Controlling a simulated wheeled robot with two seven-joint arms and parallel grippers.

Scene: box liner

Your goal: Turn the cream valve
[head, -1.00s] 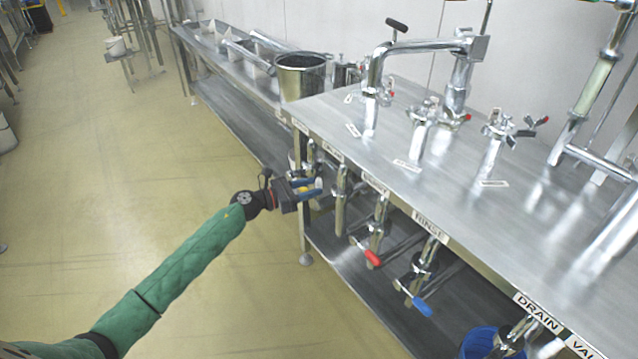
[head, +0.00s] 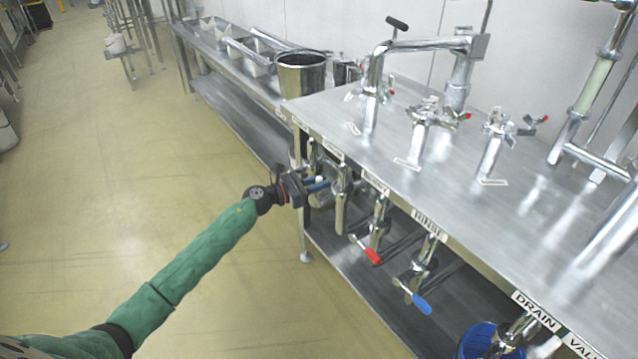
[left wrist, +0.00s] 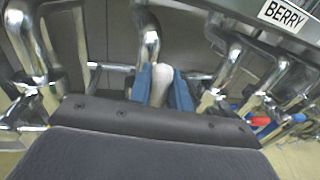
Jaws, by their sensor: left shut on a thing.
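The cream valve handle (left wrist: 162,82) shows in the left wrist view as a pale, rounded lever. It stands between the two blue fingers of my left gripper (left wrist: 165,88), which is shut on it. A chrome pipe (left wrist: 148,45) rises just behind the handle. In the head view my left gripper (head: 318,184) is at the bench's front edge, among the hanging valves, and mostly hides the handle. My right gripper is in neither view.
A valve with a red handle (head: 372,256) and one with a blue handle (head: 421,303) hang to the right, near the RINSE label (head: 429,224). A BERRY label (left wrist: 283,14) is on the bench edge. A blue bucket (head: 477,343) stands lower right. The floor (head: 150,190) at left is clear.

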